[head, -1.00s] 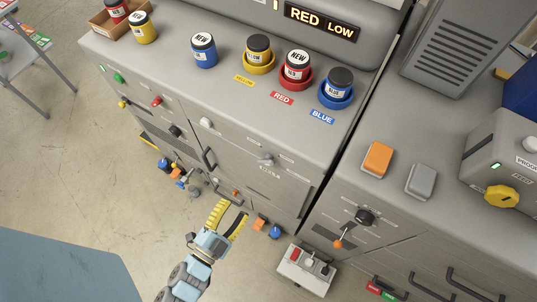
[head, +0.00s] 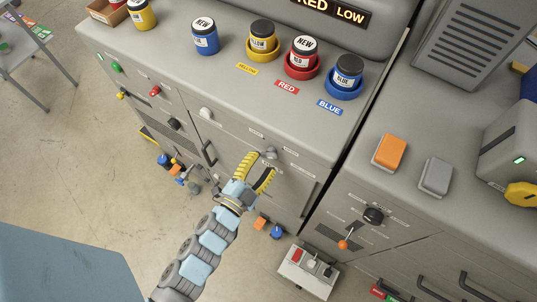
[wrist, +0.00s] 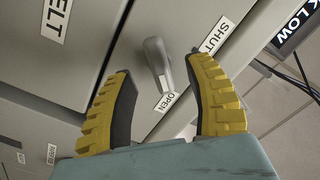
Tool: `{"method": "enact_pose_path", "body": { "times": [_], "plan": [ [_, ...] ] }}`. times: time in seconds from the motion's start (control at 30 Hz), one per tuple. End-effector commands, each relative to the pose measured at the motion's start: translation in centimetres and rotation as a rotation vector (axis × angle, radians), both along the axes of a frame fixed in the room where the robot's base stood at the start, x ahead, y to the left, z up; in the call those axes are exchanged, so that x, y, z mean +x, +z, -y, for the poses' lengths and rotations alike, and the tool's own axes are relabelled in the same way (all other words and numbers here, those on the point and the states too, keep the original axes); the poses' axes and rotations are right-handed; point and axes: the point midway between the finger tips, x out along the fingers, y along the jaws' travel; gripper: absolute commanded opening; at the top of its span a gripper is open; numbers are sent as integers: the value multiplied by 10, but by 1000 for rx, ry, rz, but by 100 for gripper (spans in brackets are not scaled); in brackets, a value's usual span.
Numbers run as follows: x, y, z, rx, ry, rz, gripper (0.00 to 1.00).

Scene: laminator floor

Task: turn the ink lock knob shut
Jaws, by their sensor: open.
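The ink lock knob is a grey lever-shaped knob (wrist: 155,58) on the grey cabinet front. Its bar points toward the OPEN label (wrist: 166,100); the SHUT label (wrist: 215,34) is up to its right. In the head view, the knob (head: 270,153) shows just past my fingertips. My gripper (head: 262,165) has yellow ribbed fingers with dark pads. In the wrist view, my gripper (wrist: 160,69) is open, one finger on each side of the knob, with gaps visible. I cannot tell how far the fingertips are from the panel.
Ink jars stand on the cabinet top, including a red one (head: 301,60) in a red ring. A black cabinet handle (head: 208,152) is left of my gripper. A small grey box with a red button (head: 307,271) stands low at right. Open floor (head: 90,165) lies left.

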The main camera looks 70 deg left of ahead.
Motion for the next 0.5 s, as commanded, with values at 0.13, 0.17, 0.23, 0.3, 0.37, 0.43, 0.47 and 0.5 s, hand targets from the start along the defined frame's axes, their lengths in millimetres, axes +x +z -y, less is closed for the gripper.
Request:
{"method": "enact_pose_path", "body": {
  "times": [0.13,0.17,0.23,0.3,0.37,0.43,0.47,0.5],
  "plan": [
    [13,-2,-11,-1,-1,1,54],
    [15,-2,-13,-1,-1,1,54],
    [20,-1,-17,1,-3,1,54],
    [23,0,-20,2,-1,0,54],
    [25,0,-22,0,-2,1,54],
    [27,0,-23,0,-1,1,54],
    [27,0,-24,0,0,0,54],
    [27,0,-24,0,1,-1,54]
  ]
}}
